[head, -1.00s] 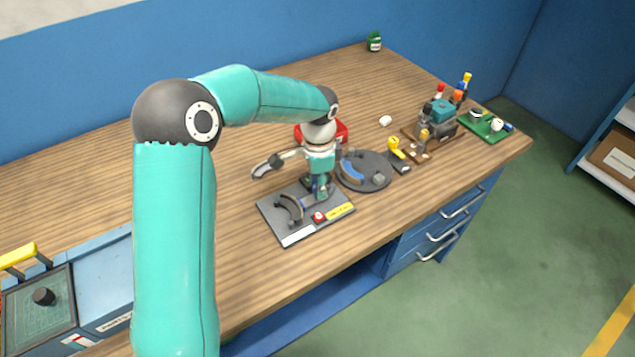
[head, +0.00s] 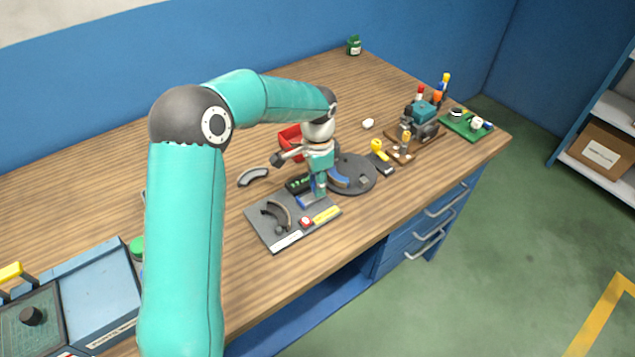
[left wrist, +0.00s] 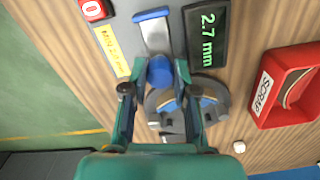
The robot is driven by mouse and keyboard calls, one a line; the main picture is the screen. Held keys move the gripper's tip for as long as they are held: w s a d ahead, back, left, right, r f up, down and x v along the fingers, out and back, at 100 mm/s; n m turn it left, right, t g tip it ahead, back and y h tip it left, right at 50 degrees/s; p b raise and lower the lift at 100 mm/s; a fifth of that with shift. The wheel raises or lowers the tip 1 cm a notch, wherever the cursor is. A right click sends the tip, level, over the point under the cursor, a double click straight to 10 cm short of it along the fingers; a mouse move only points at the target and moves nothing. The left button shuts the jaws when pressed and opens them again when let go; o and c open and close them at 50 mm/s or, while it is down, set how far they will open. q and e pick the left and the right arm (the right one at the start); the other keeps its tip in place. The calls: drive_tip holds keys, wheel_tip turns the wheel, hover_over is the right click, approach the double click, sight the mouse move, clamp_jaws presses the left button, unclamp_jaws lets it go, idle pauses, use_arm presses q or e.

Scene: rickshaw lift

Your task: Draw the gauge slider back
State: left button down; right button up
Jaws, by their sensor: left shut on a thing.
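The gauge is a dark grey plate (head: 262,229) on the bench in the head view. A dark curved part (head: 279,213) lies on its left side. The gauge slider is a flat metal bar (left wrist: 155,36) with a blue end and a blue knob (left wrist: 160,72), seen in the left wrist view. My left gripper (head: 319,196) points down over the plate's right side, shut on the slider's knob. In the head view the slider's blue end (head: 306,202) shows beside the fingers, apart from the curved part. The display (left wrist: 207,35) reads 2.7 mm. My right gripper is not in view.
A round dark turntable (head: 365,184) stands right beside the gauge. A red scrap bin (head: 288,143) is behind it. A loose grey curved part (head: 253,176) lies on the bench to the left.

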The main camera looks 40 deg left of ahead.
use_arm(q)
drive_tip(key=shift+w+r, duration=0.2)
drive_tip(key=shift+w, duration=0.1)
drive_tip(key=c, duration=1.3)
unclamp_jaws()
drive_tip(key=o, duration=0.4)
drive_tip(key=shift+w+f, duration=0.1)
drive_tip(key=shift+f, duration=0.05)
wheel_tip(320, 180, up, 12)
